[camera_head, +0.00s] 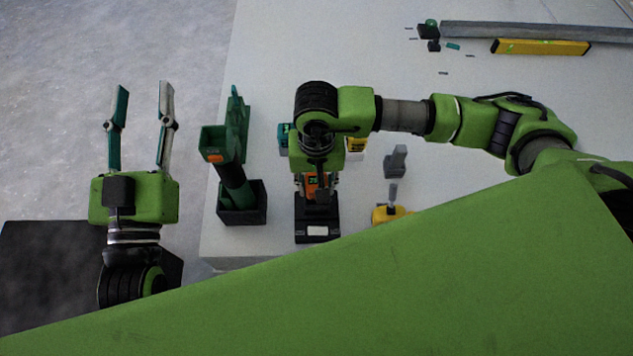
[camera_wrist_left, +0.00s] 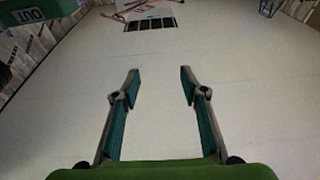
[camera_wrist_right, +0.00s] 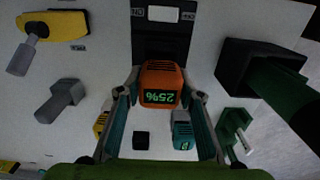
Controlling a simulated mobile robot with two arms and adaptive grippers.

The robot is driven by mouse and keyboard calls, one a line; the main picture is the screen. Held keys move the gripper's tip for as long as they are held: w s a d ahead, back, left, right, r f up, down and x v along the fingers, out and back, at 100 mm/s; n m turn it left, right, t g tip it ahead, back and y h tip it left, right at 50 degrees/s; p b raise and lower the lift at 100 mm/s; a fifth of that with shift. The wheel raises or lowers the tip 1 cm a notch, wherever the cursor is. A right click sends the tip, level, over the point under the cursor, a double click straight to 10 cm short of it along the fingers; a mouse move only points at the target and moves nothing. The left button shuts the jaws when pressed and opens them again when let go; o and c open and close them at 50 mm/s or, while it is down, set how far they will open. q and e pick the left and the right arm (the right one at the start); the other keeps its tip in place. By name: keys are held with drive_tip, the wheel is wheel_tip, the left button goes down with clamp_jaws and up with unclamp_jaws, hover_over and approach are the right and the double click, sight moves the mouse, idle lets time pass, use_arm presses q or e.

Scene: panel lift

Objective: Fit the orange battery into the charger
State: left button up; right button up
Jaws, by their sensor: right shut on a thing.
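The orange battery (camera_wrist_right: 160,82) has a green display reading 25%. My right gripper (camera_wrist_right: 167,80) is shut on it. In the head view the battery (camera_head: 311,186) is partly hidden by my right gripper (camera_head: 315,185). The black charger (camera_head: 317,230) stands on the table near its front edge, and the battery is at its upper part. In the right wrist view the charger (camera_wrist_right: 160,42) lies just beyond the battery. I cannot tell whether the battery is seated. My left gripper (camera_head: 143,88) is open and empty, left of the table; its fingers (camera_wrist_left: 160,80) are spread.
A green drill-like tool (camera_head: 232,175) stands in a black holder (camera_head: 256,212) left of the charger. A teal battery (camera_wrist_right: 181,135) and a yellow one (camera_head: 357,145) are behind my right gripper. A grey tool (camera_head: 396,162) and a yellow tool (camera_head: 389,214) are to the right. A yellow level (camera_head: 540,47) lies far back.

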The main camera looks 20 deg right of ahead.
drive_tip(key=shift+f, duration=0.2)
use_arm(q)
wheel_tip(320, 180, up, 6)
drive_tip(key=s+t+h+b, duration=0.1)
drive_tip(key=s+t, duration=0.1)
drive_tip(key=t, duration=0.1)
drive_tip(key=shift+s+f, duration=0.15)
drive_tip(key=shift+s, duration=0.1)
use_arm(e)
drive_tip(key=shift+f, duration=0.3)
idle(0.8)
idle(0.4)
